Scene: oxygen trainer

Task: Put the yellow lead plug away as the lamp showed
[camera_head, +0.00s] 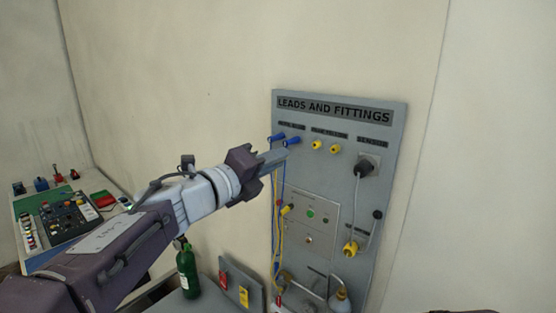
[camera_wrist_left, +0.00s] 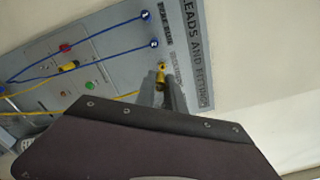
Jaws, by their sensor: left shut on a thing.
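My left gripper (camera_head: 284,154) is in front of the upper left of the leads board (camera_head: 394,120), just below two blue plugs (camera_head: 292,141). In the left wrist view its jaws (camera_wrist_left: 166,92) are shut on a yellow plug (camera_wrist_left: 161,79), close to the board's labels. I cannot tell whether this plug touches the board. Two yellow pieces (camera_head: 317,145) sit under the middle label, right of the gripper. My right gripper is not in view.
Blue and yellow leads hang down the board's left side. A green bottle (camera_head: 187,270) and a control console (camera_head: 68,220) stand to the left.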

